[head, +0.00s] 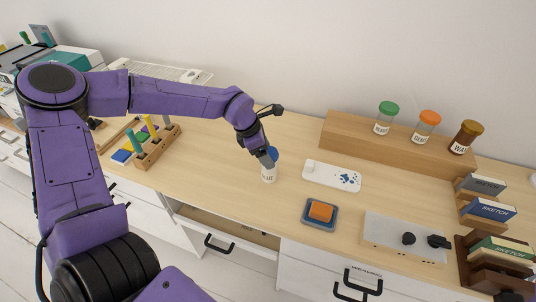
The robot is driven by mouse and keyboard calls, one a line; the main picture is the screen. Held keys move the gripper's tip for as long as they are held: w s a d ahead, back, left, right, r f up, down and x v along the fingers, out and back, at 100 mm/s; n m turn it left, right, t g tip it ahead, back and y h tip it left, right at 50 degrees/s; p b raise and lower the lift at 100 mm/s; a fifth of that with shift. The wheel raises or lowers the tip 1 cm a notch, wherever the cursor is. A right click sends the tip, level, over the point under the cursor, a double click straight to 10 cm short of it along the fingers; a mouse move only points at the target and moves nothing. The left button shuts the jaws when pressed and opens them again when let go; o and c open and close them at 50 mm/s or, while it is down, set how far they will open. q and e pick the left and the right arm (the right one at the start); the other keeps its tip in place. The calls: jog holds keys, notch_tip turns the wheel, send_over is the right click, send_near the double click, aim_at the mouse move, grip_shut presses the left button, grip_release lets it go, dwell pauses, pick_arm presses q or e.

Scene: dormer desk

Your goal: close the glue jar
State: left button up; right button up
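A small clear jar with a white label (268,176) stands upright on the desk, left of the white tray. The label is partly readable and seems to end in "UE". A blue lid (273,152) shows at the jar's mouth, partly covered by my gripper. I cannot tell whether it sits fully on the rim. My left gripper (267,158) points down from above, with its dark fingers at the lid. The fingers are too small and overlapped to show whether they are shut on it. My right gripper is not in view.
A white tray with blue marks (334,179) and an orange sponge on a blue dish (320,211) lie to the right. Lidded jars stand on a wooden riser (365,143) behind. A wooden pen rack (152,154) is on the left. A drawer (235,233) is partly open below.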

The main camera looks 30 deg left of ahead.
pick_arm(q)
jog(key=c, duration=0.7)
jog(key=shift+r, duration=0.3)
notch_tip(320, 180, up, 2)
jog(key=shift+r+b, duration=0.1)
jog(key=shift+b, duration=0.25)
jog(key=s+r, duration=0.3)
jog(key=s, duration=0.1)
jog(key=s+r, duration=0.4)
jog(key=s, duration=0.1)
jog(key=s+a+r+p, duration=0.1)
jog(key=s+r, duration=0.2)
jog(key=s, duration=0.2)
jog(key=shift+r, duration=0.15)
